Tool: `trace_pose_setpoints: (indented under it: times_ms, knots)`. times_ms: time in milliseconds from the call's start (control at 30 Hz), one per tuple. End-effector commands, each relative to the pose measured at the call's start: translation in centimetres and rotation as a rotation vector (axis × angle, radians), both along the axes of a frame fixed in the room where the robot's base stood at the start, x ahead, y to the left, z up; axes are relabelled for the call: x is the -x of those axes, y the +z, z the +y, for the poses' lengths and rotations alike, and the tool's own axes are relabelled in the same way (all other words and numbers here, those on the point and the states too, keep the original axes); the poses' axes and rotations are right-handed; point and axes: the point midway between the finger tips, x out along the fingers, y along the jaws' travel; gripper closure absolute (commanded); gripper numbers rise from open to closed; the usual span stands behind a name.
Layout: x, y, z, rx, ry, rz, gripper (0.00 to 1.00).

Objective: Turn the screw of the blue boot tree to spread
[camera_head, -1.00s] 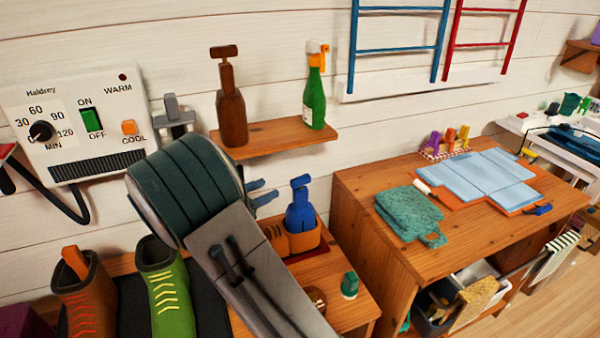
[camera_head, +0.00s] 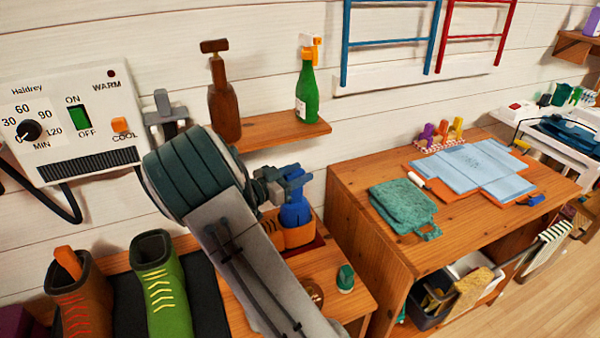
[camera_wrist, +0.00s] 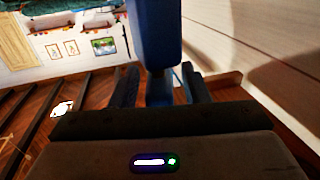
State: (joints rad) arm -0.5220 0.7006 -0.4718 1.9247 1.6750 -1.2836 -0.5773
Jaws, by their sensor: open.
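In the wrist view, a blue part of the boot tree (camera_wrist: 155,35) fills the top middle and reaches down between the two fingers of my gripper (camera_wrist: 160,78). The jaws are open around it; whether either finger touches it I cannot tell. The gripper hides part of the handle and screw.
A brown boot tree (camera_head: 226,105) and a green spray bottle (camera_head: 306,92) stand on the wall shelf (camera_head: 270,130) above. Brown (camera_head: 80,295) and green (camera_head: 160,285) boots stand at left. A wooden cabinet (camera_head: 370,225) is close on the right.

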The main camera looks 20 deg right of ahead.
Motion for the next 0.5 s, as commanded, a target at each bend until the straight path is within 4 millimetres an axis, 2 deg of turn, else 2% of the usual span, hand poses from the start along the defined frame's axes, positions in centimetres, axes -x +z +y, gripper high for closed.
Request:
trace_pose_setpoints:
  times_ms: [133, 400, 433, 500]
  knots:
    - [-0.21, 0.01, -0.91, 0.0, 0.001, 0.0, 0.58]
    - [-0.23, 0.0, -1.1, 0.0, 0.0, 0.0, 0.58]
    - [-0.23, 0.0, -1.1, 0.0, 0.0, 0.0, 0.61]
    - [-0.22, 0.0, -1.1, 0.0, 0.0, 0.0, 0.8]
